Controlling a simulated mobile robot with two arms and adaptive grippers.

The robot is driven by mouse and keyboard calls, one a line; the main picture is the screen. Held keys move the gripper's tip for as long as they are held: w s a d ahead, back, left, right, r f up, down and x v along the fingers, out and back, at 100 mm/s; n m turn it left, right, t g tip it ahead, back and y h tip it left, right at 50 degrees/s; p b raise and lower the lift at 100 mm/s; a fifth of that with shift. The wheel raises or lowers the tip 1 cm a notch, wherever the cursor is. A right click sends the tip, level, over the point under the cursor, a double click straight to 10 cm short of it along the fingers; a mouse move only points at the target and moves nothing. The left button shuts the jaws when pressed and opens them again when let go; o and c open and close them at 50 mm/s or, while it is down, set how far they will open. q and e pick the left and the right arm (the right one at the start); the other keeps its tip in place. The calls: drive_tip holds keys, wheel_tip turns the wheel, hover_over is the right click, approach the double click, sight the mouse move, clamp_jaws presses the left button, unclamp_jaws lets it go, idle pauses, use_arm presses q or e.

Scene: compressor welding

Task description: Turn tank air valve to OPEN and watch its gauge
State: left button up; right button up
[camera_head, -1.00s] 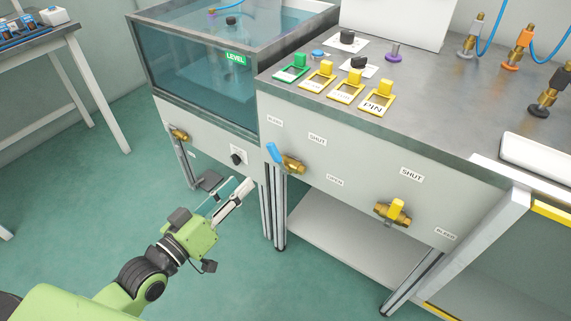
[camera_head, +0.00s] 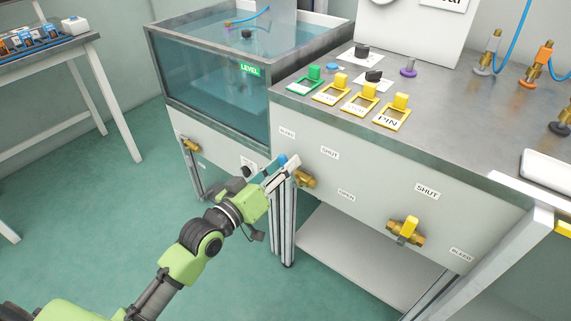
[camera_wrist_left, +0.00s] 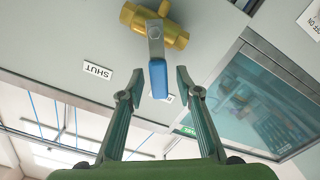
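The air valve with the blue handle (camera_head: 282,160) and brass body (camera_head: 306,180) is on the front panel left of the SHUT label (camera_head: 330,153). In the left wrist view the blue handle (camera_wrist_left: 158,78) points toward my gripper. My left gripper (camera_head: 287,167) is open at the valve. Its two fingers stand either side of the handle, with gaps visible, not closed on it. The OPEN label (camera_head: 346,195) is lower on the panel. My right gripper is not in view.
A second valve with a yellow handle (camera_head: 409,227) is further right on the panel. A water tank (camera_head: 205,95) adjoins the bench on the left. Yellow and green tagged frames stand on the bench top (camera_head: 450,105). The floor (camera_head: 110,215) at the left is clear.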

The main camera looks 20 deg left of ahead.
use_arm(q)
drive_tip(key=shift+w+d, duration=0.25)
drive_tip(key=shift+w, duration=0.25)
clamp_jaws()
